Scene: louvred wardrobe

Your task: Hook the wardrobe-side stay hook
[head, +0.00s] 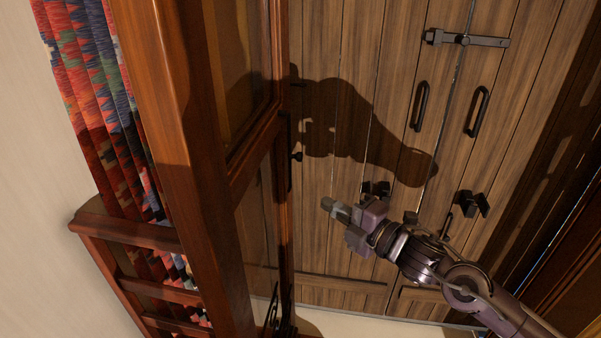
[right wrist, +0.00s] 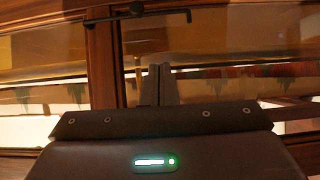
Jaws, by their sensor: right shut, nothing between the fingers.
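My right gripper (head: 333,207) is shut and empty, reaching in from the lower right in front of the plank doors (head: 335,60). In the right wrist view its closed fingers (right wrist: 160,84) stand upright before a glazed wooden frame. A dark bar with a small knob (right wrist: 126,14) crosses that frame's upright, above and left of the fingertips and apart from them. Black ironwork (head: 281,316) shows low by the glazed door's foot in the head view. I cannot tell which fitting is the wardrobe-side stay hook. My left gripper is not in view.
The reddish glazed door frame (head: 190,150) stands left of my gripper, with a small black knob (head: 297,156) on its edge. Black pull handles (head: 420,106), a bolt (head: 465,40) and black brackets (head: 472,203) sit on the planks. A patterned curtain (head: 95,90) hangs far left.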

